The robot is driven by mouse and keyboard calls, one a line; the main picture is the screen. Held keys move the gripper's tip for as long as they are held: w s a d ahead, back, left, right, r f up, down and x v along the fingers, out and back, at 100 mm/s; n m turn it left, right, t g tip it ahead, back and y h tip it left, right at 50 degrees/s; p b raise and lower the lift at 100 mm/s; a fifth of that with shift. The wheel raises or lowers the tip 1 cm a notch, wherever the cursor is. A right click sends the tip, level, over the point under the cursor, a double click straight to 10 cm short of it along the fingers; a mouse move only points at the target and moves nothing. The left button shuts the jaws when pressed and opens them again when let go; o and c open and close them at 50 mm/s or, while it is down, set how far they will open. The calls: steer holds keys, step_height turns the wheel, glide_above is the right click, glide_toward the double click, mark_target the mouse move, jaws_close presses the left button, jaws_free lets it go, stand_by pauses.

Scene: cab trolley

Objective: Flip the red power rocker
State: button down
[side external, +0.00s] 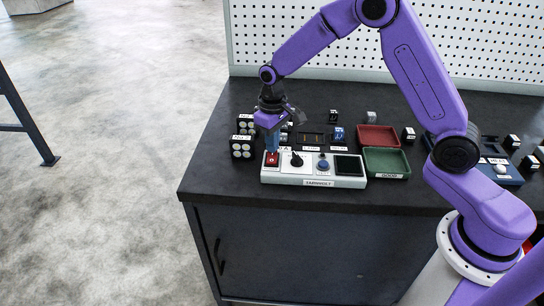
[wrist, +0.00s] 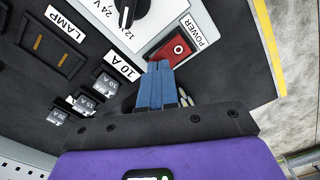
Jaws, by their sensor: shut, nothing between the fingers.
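The red power rocker (wrist: 176,50) sits in a dark frame on the white control panel, beside a label reading POWER. In the side view the rocker (side external: 272,159) is at the panel's left end. My gripper (wrist: 157,68) is shut and empty, its blue fingertips at the near edge of the rocker's frame in the wrist view. In the side view my gripper (side external: 272,150) points down just above the rocker. I cannot tell whether the tips touch it. The white panel (side external: 319,182) carries a TARNHOLT label on its front.
A black rotary knob (side external: 296,160), a blue knob (side external: 323,164) and a dark screen (side external: 348,164) share the panel. Labelled blocks (side external: 242,150) stand to its left. A red tray (side external: 378,137) and a green tray (side external: 386,163) lie to its right. A pegboard (side external: 300,40) closes the back.

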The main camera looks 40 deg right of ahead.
steer(key=shift+f, duration=0.35)
steer(key=shift+r, duration=3.5)
steer(key=shift+s+r, duration=0.1)
steer(key=s+a+r+n, duration=0.1)
steer(key=s+r+n, duration=0.15)
steer(key=s, duration=0.65)
steer(key=s+a+r+n, duration=0.2)
steer(key=s+n, duration=0.1)
steer(key=s, duration=0.6)
steer(key=s+d+n, duration=0.2)
steer(key=s+d, duration=0.1)
steer(key=s, duration=0.5)
steer(key=s+d+n, duration=0.2)
steer(key=s+d, duration=0.1)
steer(key=s, duration=0.5)
steer(key=shift+s+d, duration=0.35)
steer(key=shift+d, duration=0.05)
